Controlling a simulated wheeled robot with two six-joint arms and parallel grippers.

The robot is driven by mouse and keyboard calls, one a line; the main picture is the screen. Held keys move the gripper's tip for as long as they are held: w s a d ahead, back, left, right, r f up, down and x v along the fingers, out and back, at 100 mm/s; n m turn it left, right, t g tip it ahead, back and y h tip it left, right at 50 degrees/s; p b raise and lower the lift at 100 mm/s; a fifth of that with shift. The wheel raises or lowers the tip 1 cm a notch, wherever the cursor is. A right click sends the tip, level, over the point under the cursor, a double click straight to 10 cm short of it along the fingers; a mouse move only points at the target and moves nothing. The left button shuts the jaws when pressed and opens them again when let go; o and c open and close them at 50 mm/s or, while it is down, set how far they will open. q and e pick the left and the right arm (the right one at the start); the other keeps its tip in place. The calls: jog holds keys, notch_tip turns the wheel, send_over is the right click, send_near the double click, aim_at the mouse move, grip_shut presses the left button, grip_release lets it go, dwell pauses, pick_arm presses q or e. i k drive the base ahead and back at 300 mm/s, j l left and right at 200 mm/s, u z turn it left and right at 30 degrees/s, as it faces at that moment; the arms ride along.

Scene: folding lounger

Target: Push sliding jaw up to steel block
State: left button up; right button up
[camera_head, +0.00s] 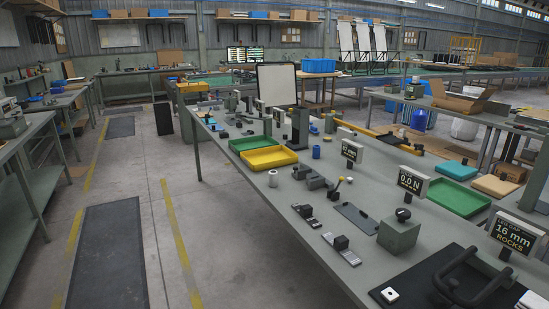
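A long grey workbench (305,245) runs from the lower right toward the back. A dark grey vise-like fixture (314,179) lies on it near the middle; it could hold the sliding jaw and steel block, but it is too small to tell them apart. Nearer, a small dark block sits on a light metal strip (349,257), and a similar dark piece (305,211) lies just beyond it. I cannot tell whether any of these is the jaw or the block. Neither of my grippers shows in the head view.
A grey box with a black knob (399,233) and a black plate with a curved handle (468,281) occupy the bench's near end. Display signs (411,182) stand along its right side. Yellow (268,158) and green trays lie farther back. The floor aisle (185,235) left is clear.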

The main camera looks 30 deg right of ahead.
aim_at(299, 174)
jog(key=i+z, duration=0.25)
jog(key=i, duration=0.55)
jog(key=i+j+z, duration=0.2)
jog(key=i, duration=0.6)
